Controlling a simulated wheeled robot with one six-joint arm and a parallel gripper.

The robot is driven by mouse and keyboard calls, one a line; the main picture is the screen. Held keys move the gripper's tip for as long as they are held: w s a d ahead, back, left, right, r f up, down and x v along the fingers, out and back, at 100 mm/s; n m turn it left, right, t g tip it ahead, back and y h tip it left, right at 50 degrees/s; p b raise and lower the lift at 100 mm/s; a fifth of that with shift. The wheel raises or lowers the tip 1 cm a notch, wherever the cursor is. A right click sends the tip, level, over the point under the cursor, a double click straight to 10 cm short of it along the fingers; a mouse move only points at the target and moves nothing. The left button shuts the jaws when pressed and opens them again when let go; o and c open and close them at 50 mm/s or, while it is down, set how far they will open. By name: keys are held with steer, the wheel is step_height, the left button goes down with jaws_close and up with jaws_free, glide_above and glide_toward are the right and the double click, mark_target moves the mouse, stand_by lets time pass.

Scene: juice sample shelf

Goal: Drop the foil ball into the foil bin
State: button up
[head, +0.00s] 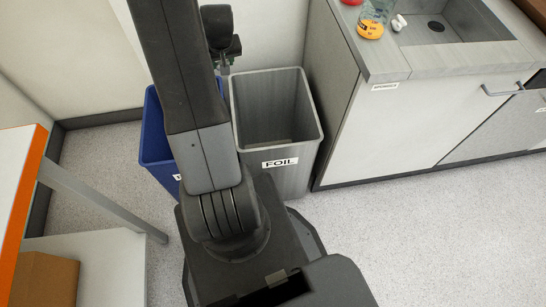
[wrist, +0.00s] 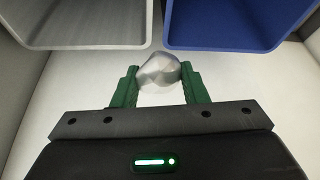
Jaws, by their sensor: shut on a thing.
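The foil ball (wrist: 159,71), silvery and crumpled, sits between the green fingertips of my gripper (wrist: 160,78) in the wrist view. My gripper is shut on it. The foil bin (head: 306,118) is a grey open-topped bin with a FOIL label, standing against the wall in the head view. Its inside looks empty where it shows. The grey bin also shows at the upper left of the wrist view (wrist: 85,45). In the head view my arm hides the foil ball, and the gripper is mostly hidden behind it.
A blue bin (head: 153,140) stands left of the foil bin, partly behind my arm; it also shows at upper right in the wrist view (wrist: 225,46). A cabinet (head: 400,130) with a sink stands right of the foil bin. An orange-edged shelf (head: 22,200) is at the left.

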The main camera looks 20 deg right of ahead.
steer(key=s+d+f+m+h+b, duration=0.1)
steer(key=s+d+f+m+b, duration=0.25)
steer(key=d+b, duration=0.35)
steer(key=s+d+f+m+h+b, duration=0.1)
steer(key=s+d+f+m+b, duration=0.1)
steer(key=s+d+f+b, duration=0.4)
steer(key=shift+m+g+h, duration=0.3)
steer(key=shift+m+g, duration=0.05)
steer(key=shift+g, duration=0.05)
steer(key=f+b, duration=0.1)
steer(key=d+f+b, duration=0.1)
steer(key=f+b, duration=0.3)
steer(key=shift+d, duration=0.3)
steer(key=shift+r, duration=0.1)
steer(key=o, duration=1)
steer(key=shift+o, duration=0.2)
steer(key=p+v, duration=0.4)
steer(key=v, duration=0.9)
steer(key=shift+s+r+p, duration=0.25)
steer(key=shift+r+p, duration=0.05)
steer(key=shift+r, duration=0.05)
steer(key=shift+a, duration=0.1)
